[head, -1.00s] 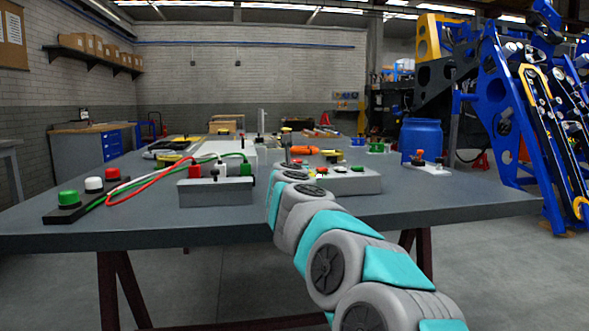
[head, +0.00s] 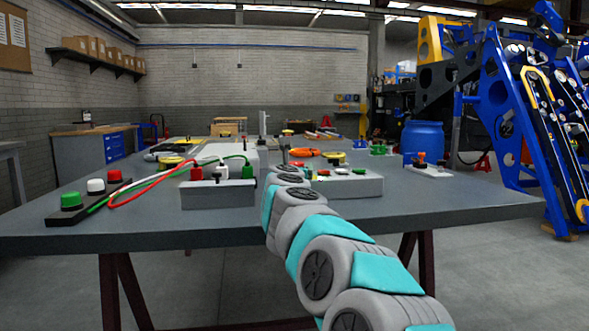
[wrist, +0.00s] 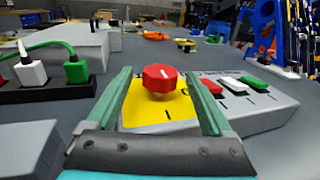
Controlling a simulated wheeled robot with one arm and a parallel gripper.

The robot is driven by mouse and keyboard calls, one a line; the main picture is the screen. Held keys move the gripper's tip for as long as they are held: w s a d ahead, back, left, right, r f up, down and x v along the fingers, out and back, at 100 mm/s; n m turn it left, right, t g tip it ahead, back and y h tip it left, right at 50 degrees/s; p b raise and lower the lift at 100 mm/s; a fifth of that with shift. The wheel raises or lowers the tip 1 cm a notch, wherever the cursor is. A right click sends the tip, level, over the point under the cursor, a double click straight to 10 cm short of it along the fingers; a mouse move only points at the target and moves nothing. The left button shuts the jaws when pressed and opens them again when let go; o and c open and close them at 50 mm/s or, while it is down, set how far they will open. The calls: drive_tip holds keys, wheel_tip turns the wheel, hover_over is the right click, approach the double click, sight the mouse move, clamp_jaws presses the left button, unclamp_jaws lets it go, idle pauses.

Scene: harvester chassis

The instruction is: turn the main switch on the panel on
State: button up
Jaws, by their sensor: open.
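The main switch is a red faceted knob (wrist: 160,77) on a yellow plate (wrist: 150,110) in the wrist view. A pale line shows on the knob. A black "I" mark is on the plate's near side, and another mark at its right is partly hidden. The plate sits on the grey panel (wrist: 262,108), which also shows in the head view (head: 350,187). My gripper (wrist: 160,75) is open, its two green fingers either side of the knob with gaps visible. In the head view my arm hides the knob and gripper.
Red, white and green buttons (wrist: 230,82) sit right of the switch. A dark socket block (wrist: 50,88) with plugs and cables stands to the left. The front table edge is clear.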

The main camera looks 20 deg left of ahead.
drive_tip(key=b+v, duration=0.2)
drive_tip(key=v, duration=0.4)
drive_tip(key=shift+s+f+b, duration=0.1)
drive_tip(key=shift+b, duration=0.3)
drive_tip(key=shift+v, duration=0.8)
